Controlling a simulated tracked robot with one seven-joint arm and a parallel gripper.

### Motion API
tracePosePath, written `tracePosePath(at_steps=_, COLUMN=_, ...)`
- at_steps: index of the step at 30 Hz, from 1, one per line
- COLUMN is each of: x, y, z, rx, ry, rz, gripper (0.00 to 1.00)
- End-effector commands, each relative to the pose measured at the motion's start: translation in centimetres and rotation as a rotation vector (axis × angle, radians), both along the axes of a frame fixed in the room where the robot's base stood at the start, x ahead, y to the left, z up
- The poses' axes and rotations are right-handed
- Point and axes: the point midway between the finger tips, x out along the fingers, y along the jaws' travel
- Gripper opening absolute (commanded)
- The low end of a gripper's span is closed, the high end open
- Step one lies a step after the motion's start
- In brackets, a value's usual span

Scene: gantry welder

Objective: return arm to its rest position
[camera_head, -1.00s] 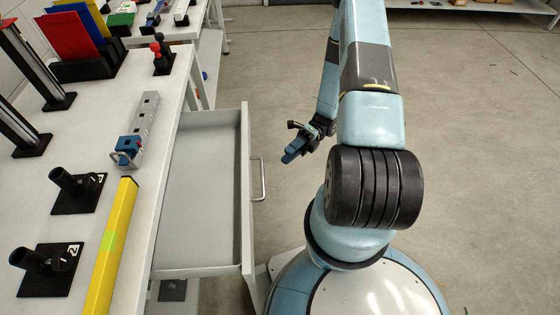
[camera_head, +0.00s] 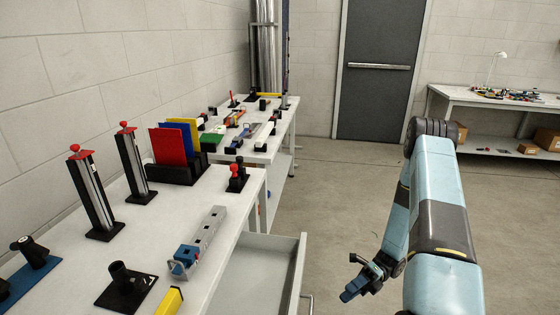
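My arm is light blue with dark grey bands and stands at the right of the picture, over the floor. My gripper (camera_head: 352,291) hangs at the lower middle, to the right of the open drawer (camera_head: 262,270) and apart from it. It points down and to the left. Its fingers are small and dark blue in this view, and I see nothing held between them. Whether they are apart or together is too small to tell.
The white workbench (camera_head: 95,262) on the left carries black-and-silver posts (camera_head: 93,195), coloured panels (camera_head: 172,147), a metal bar with a blue end (camera_head: 208,236) and a yellow bar (camera_head: 170,302). A second bench (camera_head: 268,150) stands behind. The floor (camera_head: 335,200) is clear up to the door (camera_head: 381,70).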

Motion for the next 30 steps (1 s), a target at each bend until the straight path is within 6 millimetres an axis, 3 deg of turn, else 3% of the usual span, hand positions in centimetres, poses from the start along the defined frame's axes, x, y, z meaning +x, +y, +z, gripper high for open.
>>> tracePosePath(at_steps=15, x=2.5, y=-0.6, z=9.7, rx=-0.068, ry=-0.527, rz=0.201, gripper=0.38)
tracePosePath(at_steps=30, x=2.8, y=-0.2, z=19.2, rx=-0.088, ry=-1.047, rz=0.476, gripper=0.38)
